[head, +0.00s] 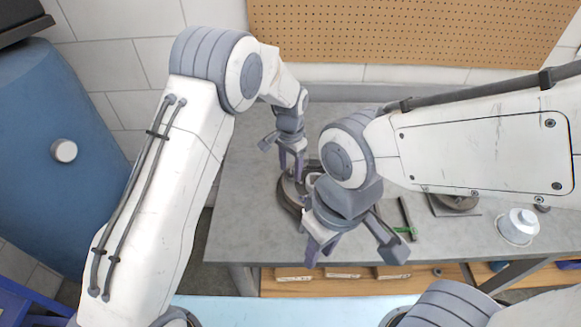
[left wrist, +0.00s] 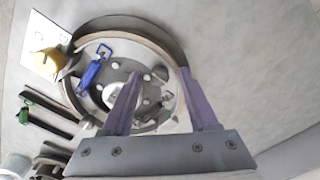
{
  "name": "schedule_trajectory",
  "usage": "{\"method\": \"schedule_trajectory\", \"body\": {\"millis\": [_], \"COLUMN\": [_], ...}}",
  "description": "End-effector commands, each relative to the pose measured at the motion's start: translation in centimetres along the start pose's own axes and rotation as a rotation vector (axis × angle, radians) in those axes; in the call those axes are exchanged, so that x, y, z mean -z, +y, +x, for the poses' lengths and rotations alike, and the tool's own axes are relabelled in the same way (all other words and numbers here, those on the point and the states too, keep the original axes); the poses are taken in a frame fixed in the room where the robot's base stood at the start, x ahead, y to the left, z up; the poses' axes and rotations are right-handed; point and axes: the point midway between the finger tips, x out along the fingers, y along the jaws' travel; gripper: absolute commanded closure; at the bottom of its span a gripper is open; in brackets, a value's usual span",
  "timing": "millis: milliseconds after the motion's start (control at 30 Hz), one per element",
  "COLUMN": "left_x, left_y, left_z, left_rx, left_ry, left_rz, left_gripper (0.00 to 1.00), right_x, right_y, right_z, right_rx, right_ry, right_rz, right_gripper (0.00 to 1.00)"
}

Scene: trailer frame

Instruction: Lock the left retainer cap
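A round dark-rimmed wheel hub assembly (head: 288,200) lies on the grey workbench, partly hidden by my arms. In the left wrist view its rim (left wrist: 125,24) surrounds a pale disc with several bolt holes and a white round centre cap (left wrist: 112,94). I cannot tell for sure which part is the retainer cap. A blue clip (left wrist: 93,72) lies across the disc. My left gripper (head: 292,166) is open above the hub; its purple fingers (left wrist: 160,73) reach over the disc, with nothing visibly held between them. My right gripper (head: 322,248) looks open, nearer the bench's front edge.
A yellow knob (left wrist: 47,62) and a white plate (left wrist: 38,38) lie beside the hub. Dark bars (left wrist: 48,116) lie near it. A pegboard (head: 400,40) hangs behind.

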Motion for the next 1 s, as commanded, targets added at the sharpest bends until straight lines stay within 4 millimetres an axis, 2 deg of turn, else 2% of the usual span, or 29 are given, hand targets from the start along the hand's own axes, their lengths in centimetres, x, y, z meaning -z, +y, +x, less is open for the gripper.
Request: {"method": "schedule_trajectory", "body": {"millis": [167, 400, 600, 800, 1000], "left_x": [0.1, 0.1, 0.1, 0.0, 0.0], "left_y": [0.0, -0.1, -0.1, 0.0, 0.0], "left_z": [-1.3, -6.0, -9.2, -10.5, -10.5], "left_rx": [0.001, 0.002, 0.001, 0.001, 0.0], "left_ry": [0.003, 0.006, 0.003, 0.001, 0.001], "left_rz": [0.0, 0.0, 0.0, 0.0, 0.0], "left_gripper": [0.4, 0.4, 0.4, 0.4, 0.4], "right_x": [0.0, -0.1, -0.1, -0.1, -0.1], "right_y": [0.0, 0.1, 0.1, 0.1, 0.1], "right_z": [0.4, 1.3, 1.7, 1.8, 1.8], "right_rx": [0.0, 0.0, 0.0, 0.0, 0.0], "right_ry": [0.0, 0.0, 0.0, 0.0, 0.0], "right_rz": [0.0, 0.0, 0.0, 0.0, 0.0], "right_gripper": [0.68, 0.68, 0.68, 0.68, 0.68]}}
